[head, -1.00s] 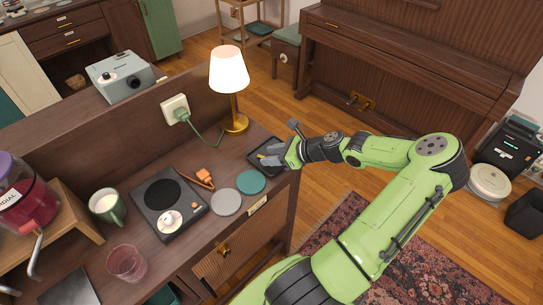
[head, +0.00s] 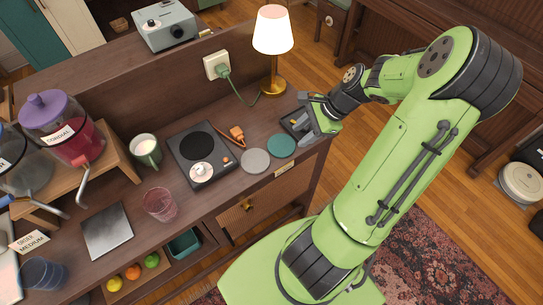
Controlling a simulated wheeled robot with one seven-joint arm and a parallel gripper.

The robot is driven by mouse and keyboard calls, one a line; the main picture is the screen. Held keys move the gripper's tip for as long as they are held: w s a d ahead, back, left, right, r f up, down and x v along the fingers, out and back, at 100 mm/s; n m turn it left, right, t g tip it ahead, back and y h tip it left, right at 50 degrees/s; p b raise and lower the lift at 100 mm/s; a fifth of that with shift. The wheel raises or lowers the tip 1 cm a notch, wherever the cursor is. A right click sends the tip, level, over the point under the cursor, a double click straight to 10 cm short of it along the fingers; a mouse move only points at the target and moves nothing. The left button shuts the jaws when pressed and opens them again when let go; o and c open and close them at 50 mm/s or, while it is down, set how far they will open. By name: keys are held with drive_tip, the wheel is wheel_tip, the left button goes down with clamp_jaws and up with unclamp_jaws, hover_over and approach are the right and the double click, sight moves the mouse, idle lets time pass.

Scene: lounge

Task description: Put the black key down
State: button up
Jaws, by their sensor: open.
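My gripper (head: 312,124) is open at the right end of the wooden sideboard (head: 229,190). Its grey fingers are over or right beside a small dark tray (head: 287,117) and cover much of it. A small yellow item shows in the tray by the fingers. I cannot make out the black key; it may be hidden by the gripper or lost against the dark tray.
A lit lamp (head: 273,35) stands just behind the tray. Teal (head: 281,146) and grey (head: 255,161) coasters lie left of the gripper. Further left are a black hotplate (head: 205,156), a green mug (head: 146,151), a pink glass (head: 160,205) and a drink dispenser (head: 62,130).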

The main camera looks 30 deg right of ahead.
drive_tip(key=s+a+r+n+t+h, duration=0.1)
drive_tip(key=s+a+r+n+h, duration=0.1)
drive_tip(key=s+a+r+n, duration=0.3)
drive_tip(key=s+a+r+n+h, duration=0.2)
drive_tip(key=s+a+r+n, duration=0.4)
drive_tip(key=a+r+n, duration=0.5)
drive_tip(key=a+n, duration=0.3)
drive_tip(key=n, duration=0.2)
drive_tip(key=shift+s+r+t+h, duration=0.25)
drive_tip(key=shift+r+t+h, duration=0.05)
drive_tip(key=shift+r+t, duration=0.1)
